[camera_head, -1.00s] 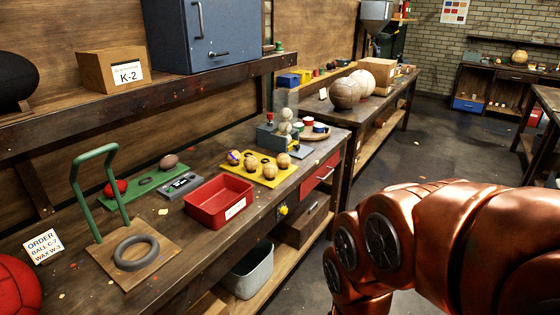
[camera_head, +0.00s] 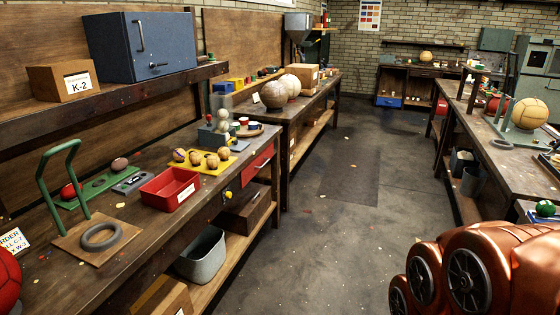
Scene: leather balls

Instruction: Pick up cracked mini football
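Several small tan balls (camera_head: 195,158) rest on a yellow tray (camera_head: 203,169) on the left workbench. One at the tray's left end has dark bluish markings. At this size I cannot tell which ball is cracked. My copper-coloured arm fills the lower right corner, well away from the tray. My gripper is not in view.
A red bin (camera_head: 170,189) sits just in front of the tray on the left workbench (camera_head: 125,240). A green-handled stand (camera_head: 65,190) is nearer. A grey bucket (camera_head: 202,254) is on the lower shelf. The floor (camera_head: 330,220) between the benches is open. Another bench (camera_head: 505,160) stands right.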

